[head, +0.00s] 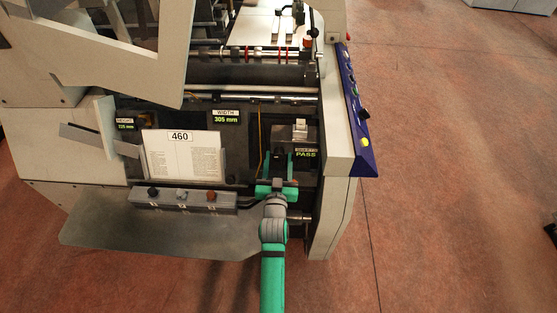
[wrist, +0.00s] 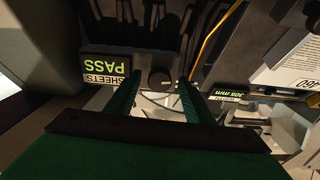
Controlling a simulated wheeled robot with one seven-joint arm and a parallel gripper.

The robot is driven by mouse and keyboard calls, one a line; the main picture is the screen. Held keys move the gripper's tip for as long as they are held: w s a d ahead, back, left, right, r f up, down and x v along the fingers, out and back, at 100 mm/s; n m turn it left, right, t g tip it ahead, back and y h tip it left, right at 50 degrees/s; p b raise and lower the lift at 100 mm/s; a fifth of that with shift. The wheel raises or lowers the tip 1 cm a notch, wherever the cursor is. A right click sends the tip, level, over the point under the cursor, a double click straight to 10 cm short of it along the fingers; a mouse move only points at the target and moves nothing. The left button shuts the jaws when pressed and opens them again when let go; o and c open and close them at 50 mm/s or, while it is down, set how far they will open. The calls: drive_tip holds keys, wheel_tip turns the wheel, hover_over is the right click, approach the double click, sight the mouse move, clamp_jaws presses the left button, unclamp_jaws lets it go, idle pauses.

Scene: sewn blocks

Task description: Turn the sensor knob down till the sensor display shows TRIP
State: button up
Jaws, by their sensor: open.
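The sensor display (head: 306,153) reads PASS at the right of the machine's front. A round dark knob (wrist: 160,80) shows beside the display in the wrist view. In the head view I cannot make out the knob behind my gripper. My gripper (head: 279,158) is open, with its green fingers pointing into the machine, just left of the display. In the wrist view the fingers (wrist: 157,82) lie on either side of the knob. I cannot tell whether they touch it.
A WIDTH display (head: 226,118) reads 305 mm and a HEIGHT display (head: 125,126) stands further left. A sheet marked 460 (head: 182,160) stands left of my gripper. Below it is a grey box (head: 180,200) with several knobs. A yellow cable (wrist: 207,42) runs near my fingers.

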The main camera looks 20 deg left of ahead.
drive_tip(key=c, duration=1)
drive_tip(key=shift+c, duration=0.2)
drive_tip(key=shift+n, duration=2.9)
drive_tip(key=shift+w+r, duration=0.1)
drive_tip(key=o, duration=0.9)
drive_tip(key=shift+c, duration=0.2)
drive_tip(key=shift+o, duration=0.9)
